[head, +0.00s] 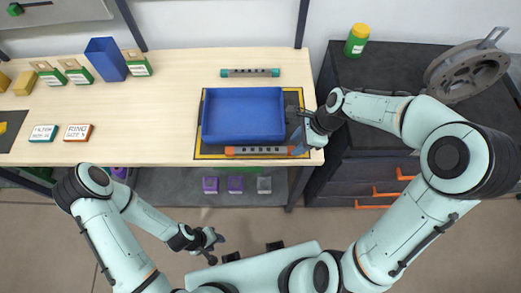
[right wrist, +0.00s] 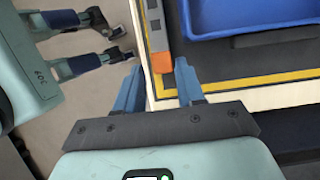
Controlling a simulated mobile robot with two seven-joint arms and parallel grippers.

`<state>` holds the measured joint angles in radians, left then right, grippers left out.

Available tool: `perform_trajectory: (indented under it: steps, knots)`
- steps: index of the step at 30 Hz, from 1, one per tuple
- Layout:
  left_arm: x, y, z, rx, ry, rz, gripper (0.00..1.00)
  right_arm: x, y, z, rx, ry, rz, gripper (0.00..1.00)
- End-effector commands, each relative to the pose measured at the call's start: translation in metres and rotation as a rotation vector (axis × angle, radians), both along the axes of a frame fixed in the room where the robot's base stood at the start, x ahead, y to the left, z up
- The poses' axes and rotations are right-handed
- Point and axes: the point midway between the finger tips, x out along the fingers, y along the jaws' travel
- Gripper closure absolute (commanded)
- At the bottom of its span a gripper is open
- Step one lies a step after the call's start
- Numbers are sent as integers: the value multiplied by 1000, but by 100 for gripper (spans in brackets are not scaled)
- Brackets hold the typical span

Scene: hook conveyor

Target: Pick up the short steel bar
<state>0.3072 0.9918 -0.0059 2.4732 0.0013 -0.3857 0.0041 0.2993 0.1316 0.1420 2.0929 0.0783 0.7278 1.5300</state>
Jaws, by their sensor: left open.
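Two grey steel bars with holes lie on the wooden table. One with orange ends (head: 262,151) lies along the front edge of the blue tray; the other, with teal ends (head: 249,72), lies behind the tray. I cannot tell which is the short one. My right gripper (head: 298,140) is at the right end of the orange-ended bar. In the right wrist view my right gripper (right wrist: 159,85) is open, with the bar's orange end (right wrist: 162,62) between and just beyond its fingertips. I cannot tell whether they touch. My left gripper (head: 209,247) is open and empty, low in front of the table.
The blue tray (head: 243,114) stands on a dark mat with a yellow border (head: 292,98), close to the orange-ended bar. A dark cabinet (head: 355,160) with a reel (head: 466,72) and a green jar (head: 356,40) stands right.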

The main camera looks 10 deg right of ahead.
Motion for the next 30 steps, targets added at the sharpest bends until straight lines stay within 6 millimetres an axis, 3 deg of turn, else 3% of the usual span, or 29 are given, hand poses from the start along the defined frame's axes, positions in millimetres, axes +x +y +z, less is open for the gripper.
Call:
perform_trajectory:
  steps: [6, 15, 16, 19, 30]
  knots:
    - [-1, 0, -1, 0, 1, 0, 57, 3, 8, -31, 0, 4, 2, 62]
    - [-1, 0, -2, 0, 1, 0, 57, 4, 11, -35, 0, 0, 0, 62]
    - [-1, 0, -2, 0, 1, 0, 57, 4, 11, -35, 0, 0, 0, 68]
    - [-1, 0, -2, 0, 1, 0, 57, 4, 11, -35, 0, 0, 0, 100]
    - [-1, 0, -1, 0, 1, 0, 57, 5, 11, -32, -1, -2, 0, 100]
